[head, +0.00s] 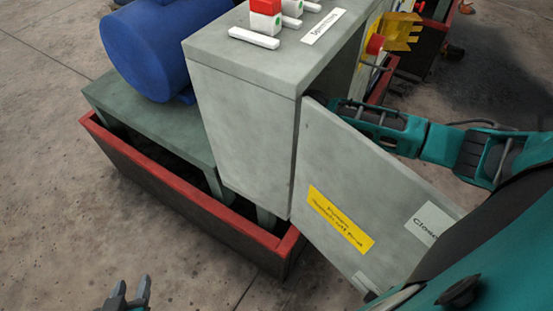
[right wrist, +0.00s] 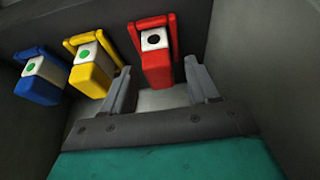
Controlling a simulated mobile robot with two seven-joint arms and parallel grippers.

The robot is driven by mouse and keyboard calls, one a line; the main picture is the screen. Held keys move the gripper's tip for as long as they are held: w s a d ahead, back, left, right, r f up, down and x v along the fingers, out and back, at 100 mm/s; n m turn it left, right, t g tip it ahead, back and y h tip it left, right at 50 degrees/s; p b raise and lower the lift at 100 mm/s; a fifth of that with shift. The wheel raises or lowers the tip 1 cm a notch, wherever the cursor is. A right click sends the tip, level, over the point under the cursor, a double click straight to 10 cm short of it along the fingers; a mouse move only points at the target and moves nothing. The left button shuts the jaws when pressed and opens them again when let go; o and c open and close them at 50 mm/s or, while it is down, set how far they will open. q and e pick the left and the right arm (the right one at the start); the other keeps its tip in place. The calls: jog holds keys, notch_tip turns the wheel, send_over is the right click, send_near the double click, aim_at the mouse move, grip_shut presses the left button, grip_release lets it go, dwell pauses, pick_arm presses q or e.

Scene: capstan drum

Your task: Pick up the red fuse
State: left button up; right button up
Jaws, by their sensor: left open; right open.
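In the right wrist view, a red fuse (right wrist: 157,65) with a white face, a black dot and a red handle bar sits on the dark back wall. My right gripper (right wrist: 156,74) is open, its fingers on either side of the fuse's lower part; contact cannot be told. In the head view, my right arm reaches behind the open door and hides that gripper. Another red-topped block (head: 265,14), white with a green dot below, stands on top of the grey cabinet (head: 240,125). My left gripper (head: 131,291) is open and empty at the bottom edge, over the floor.
A yellow fuse (right wrist: 90,75) and a blue fuse (right wrist: 38,80) sit left of the red one. The grey cabinet door (head: 375,215) stands open, with yellow and white labels. A blue drum (head: 145,45) and red-rimmed base (head: 185,195) lie left. The front floor is clear.

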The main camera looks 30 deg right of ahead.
jog(key=shift+w+a+f, duration=0.1)
jog(key=shift+w+f, duration=0.1)
jog(key=shift+f, duration=0.3)
jog(key=c, duration=1)
jog(key=shift+c, duration=0.4)
jog(key=shift+r, duration=0.15)
